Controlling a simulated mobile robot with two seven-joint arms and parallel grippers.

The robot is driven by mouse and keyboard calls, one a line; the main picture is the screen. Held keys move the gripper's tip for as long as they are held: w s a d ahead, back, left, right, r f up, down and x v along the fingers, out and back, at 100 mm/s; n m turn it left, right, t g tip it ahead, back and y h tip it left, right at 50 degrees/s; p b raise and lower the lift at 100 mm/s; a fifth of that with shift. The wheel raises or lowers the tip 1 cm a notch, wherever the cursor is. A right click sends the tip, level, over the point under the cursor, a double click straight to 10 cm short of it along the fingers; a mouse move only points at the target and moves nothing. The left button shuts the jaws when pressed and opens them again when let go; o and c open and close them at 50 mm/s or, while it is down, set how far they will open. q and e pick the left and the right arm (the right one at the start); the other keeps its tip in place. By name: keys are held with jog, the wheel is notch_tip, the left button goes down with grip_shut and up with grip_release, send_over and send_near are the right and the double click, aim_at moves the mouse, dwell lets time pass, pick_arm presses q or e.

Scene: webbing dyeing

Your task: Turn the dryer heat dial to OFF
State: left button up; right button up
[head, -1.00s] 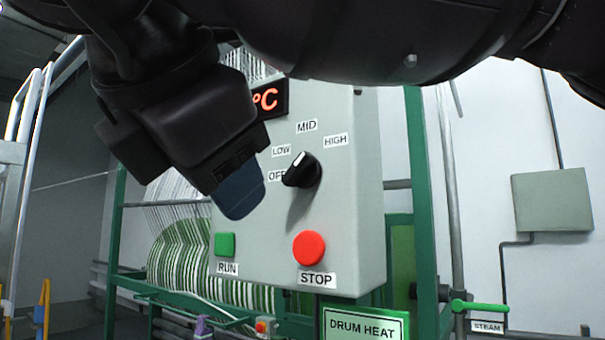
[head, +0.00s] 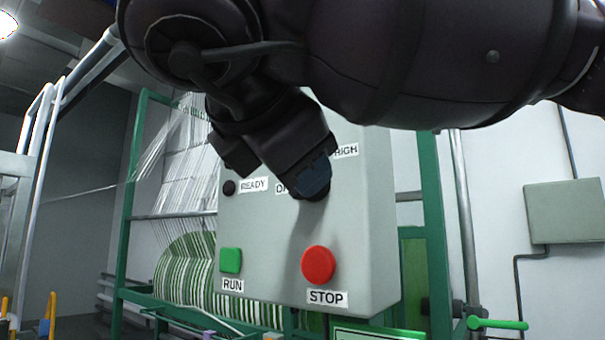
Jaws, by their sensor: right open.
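The grey control box (head: 265,275) carries the dryer heat dial (head: 322,193). The dial is almost wholly hidden behind my right gripper; only a dark edge shows, and its setting cannot be read. The HIGH label (head: 346,150) is partly covered, and only the start of the OFF label (head: 281,188) shows. LOW and MID are hidden. My right gripper (head: 314,178) is open, its bluish fingertip in front of the dial; I cannot tell whether it touches. My left gripper is not in view.
Below the dial are the red STOP button (head: 319,265) and green RUN button (head: 231,260). A READY lamp (head: 229,187) is on the left. My right arm crosses the top. Green frame posts (head: 432,220) and striped webbing (head: 185,270) stand behind.

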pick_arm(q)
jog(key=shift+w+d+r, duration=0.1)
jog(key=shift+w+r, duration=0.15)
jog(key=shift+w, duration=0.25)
pick_arm(e)
jog(key=shift+x, duration=1.05)
jog(key=shift+c, duration=0.3)
grip_shut()
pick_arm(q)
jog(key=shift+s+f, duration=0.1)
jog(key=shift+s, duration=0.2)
